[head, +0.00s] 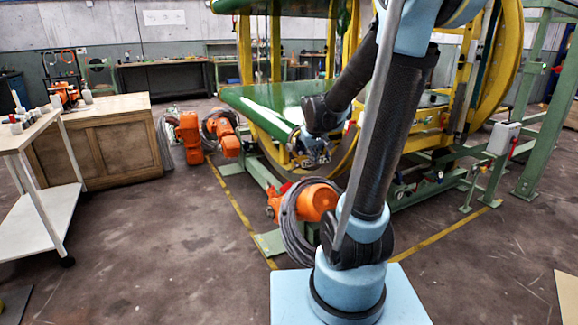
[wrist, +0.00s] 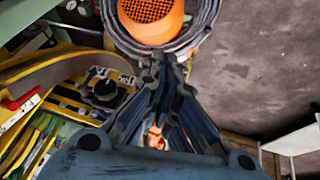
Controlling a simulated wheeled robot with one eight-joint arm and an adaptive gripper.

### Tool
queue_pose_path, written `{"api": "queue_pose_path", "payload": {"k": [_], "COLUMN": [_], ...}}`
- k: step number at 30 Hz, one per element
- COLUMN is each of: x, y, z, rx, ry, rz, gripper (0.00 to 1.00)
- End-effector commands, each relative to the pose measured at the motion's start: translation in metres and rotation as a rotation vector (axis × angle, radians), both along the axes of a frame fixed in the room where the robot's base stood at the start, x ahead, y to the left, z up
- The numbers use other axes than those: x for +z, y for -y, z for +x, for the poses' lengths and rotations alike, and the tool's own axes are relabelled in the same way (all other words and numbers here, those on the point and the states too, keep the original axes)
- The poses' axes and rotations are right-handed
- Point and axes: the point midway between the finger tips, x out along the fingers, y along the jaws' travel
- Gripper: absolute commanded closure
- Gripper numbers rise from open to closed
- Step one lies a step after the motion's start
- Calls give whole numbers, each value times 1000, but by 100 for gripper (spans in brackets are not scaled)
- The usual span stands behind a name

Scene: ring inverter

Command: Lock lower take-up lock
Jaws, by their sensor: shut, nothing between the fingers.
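My gripper (head: 312,158) is by the lower yellow frame of the ring inverter, just off the end of the green table. In the wrist view its fingers (wrist: 158,62) are closed together with nothing between them. A round black knob (wrist: 106,90) sits on a yellow-and-black panel left of the fingers, apart from them. A red-and-white handle (wrist: 20,102) is at the far left. I cannot tell for sure which of these parts is the lower take-up lock. In the head view my arm and gripper hide part of that area.
An orange motor (head: 316,201) with a coiled grey hose stands below the gripper; its orange end (wrist: 150,18) is close ahead of the fingertips in the wrist view. The green table (head: 270,104) is beside the arm. The floor (head: 150,255) at left is open.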

Motion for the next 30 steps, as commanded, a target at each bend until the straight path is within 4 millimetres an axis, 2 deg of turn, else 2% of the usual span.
{"api": "queue_pose_path", "payload": {"k": [3, 11, 21, 30], "x": [-3, -15, -40, -65], "y": [-7, -24, -49, -69], "z": [26, 79, 146, 189], "rx": [23, 74, 141, 189], "ry": [22, 71, 136, 183], "rz": [-14, -41, -79, -105], "gripper": [100, 100, 100, 100]}}
